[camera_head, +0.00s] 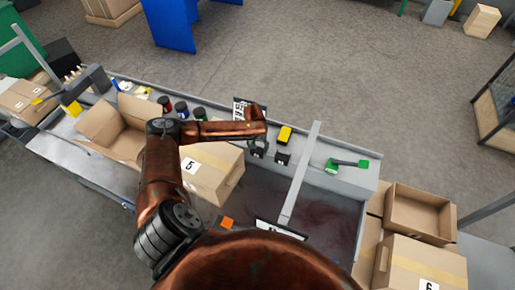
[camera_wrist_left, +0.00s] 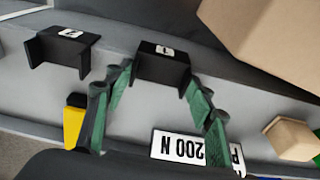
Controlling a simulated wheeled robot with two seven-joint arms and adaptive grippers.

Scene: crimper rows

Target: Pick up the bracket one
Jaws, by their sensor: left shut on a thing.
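A black bracket with a small white label (camera_wrist_left: 161,66) sits between the green-padded fingers of my left gripper (camera_wrist_left: 158,92) in the left wrist view. The gripper is shut on it; the label is too small to read surely. A second black bracket (camera_wrist_left: 60,48) with a white label stands apart on the grey surface. In the head view my left gripper (camera_head: 258,140) is over the bench at the end of my brown arm. The held bracket (camera_head: 257,152) shows just below it, partly hidden, and the other bracket (camera_head: 283,159) is to its right. My right gripper is not seen.
A yellow block (camera_head: 285,135) and a sign (camera_wrist_left: 193,149) lie close to the gripper. A closed box marked 5 (camera_head: 215,172) is left of it. A grey bar (camera_head: 301,172) crosses the bench on the right, before a green-ended tool (camera_head: 347,164).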

